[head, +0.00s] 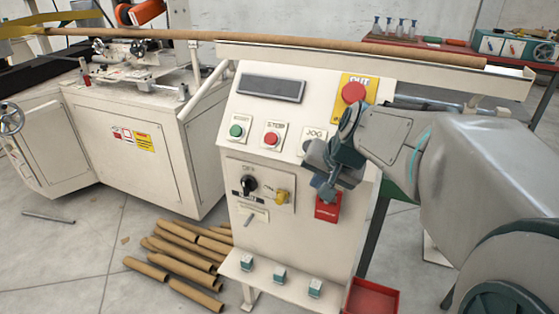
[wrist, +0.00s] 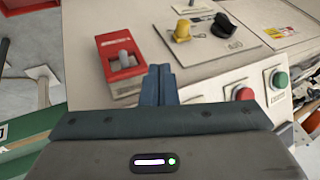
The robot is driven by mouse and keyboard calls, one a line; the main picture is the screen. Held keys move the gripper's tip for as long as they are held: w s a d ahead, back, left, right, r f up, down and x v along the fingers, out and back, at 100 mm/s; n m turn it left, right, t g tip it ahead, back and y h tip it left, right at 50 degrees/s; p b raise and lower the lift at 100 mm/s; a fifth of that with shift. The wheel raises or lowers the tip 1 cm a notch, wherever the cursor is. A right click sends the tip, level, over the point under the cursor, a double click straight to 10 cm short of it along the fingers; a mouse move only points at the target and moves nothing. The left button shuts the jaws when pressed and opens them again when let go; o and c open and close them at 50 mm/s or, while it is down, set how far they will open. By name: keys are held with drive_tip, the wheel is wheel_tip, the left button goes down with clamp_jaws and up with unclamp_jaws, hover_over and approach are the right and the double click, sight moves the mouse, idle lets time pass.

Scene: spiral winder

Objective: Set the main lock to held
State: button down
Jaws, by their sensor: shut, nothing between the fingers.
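The control panel (head: 300,225) of the cream console fills the middle of the head view. It bears a plate with a black rotary knob (head: 249,185) and a yellow knob (head: 281,196); both also show at the top of the wrist view, black (wrist: 223,25) and yellow (wrist: 182,31). A red switch plate (head: 327,210) sits lower right; the wrist view shows its grey toggle (wrist: 124,59). I cannot read which one is the main lock. My gripper (head: 325,190) is shut and empty, in front of the panel; its fingertips (wrist: 159,72) appear right of the red plate.
A red stop button (head: 353,93) on yellow, a green button (head: 236,131) and a red button (head: 271,139) are above. A long cardboard tube (head: 300,48) crosses the console top. Below are small teal-and-white blocks (head: 280,274) on a ledge, a red tray (head: 372,298) and loose tubes (head: 180,250).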

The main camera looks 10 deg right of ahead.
drive_tip(key=b, duration=0.2)
approach(280, 198)
drive_tip(key=d+f, duration=0.4)
drive_tip(key=w+a, duration=0.1)
drive_tip(key=w+a+f, duration=0.1)
drive_tip(key=w+a, duration=0.1)
drive_tip(key=shift+f, duration=0.35)
drive_tip(key=shift+w, duration=0.1)
